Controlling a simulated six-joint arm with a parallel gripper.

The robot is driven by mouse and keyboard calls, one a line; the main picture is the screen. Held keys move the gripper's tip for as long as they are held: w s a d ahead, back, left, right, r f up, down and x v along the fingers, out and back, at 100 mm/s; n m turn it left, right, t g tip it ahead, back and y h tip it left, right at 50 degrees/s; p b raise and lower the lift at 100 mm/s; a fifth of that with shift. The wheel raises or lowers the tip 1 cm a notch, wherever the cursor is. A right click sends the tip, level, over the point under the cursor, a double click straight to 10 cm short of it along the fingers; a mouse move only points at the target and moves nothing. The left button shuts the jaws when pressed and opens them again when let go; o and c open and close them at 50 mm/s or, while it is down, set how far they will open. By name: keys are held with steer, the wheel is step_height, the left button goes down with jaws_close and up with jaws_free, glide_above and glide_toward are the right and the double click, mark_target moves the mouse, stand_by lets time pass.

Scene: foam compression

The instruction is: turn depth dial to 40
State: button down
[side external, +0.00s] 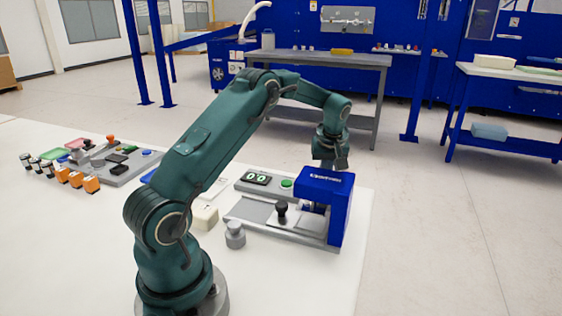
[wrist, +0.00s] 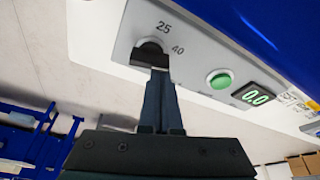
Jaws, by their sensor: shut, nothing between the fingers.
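The black depth dial (wrist: 150,52) shows in the wrist view on a light grey panel, between the printed marks 25 and 40. Where its pointer stands is hard to tell. My gripper (wrist: 160,72) has its two fingers together, with nothing between them. The fingertips overlap the dial's lower edge in this view; whether they touch it is unclear. In the side view my gripper (side external: 332,166) hangs just behind the blue press head (side external: 325,186), and the dial is hidden there.
A green button (wrist: 219,80) and a lit display (wrist: 255,95) reading 0.0 share the panel. The press base (side external: 262,216) carries a black-knobbed handle (side external: 282,211). A grey weight (side external: 235,236) stands beside it. Several orange blocks (side external: 76,179) and a grey tray are farther left.

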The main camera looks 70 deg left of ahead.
steer(key=shift+w, duration=0.1)
steer(key=shift+w+d, duration=0.4)
steer(key=shift+w, duration=0.2)
steer(key=shift+w+a, duration=0.1)
steer(key=shift+a, duration=0.05)
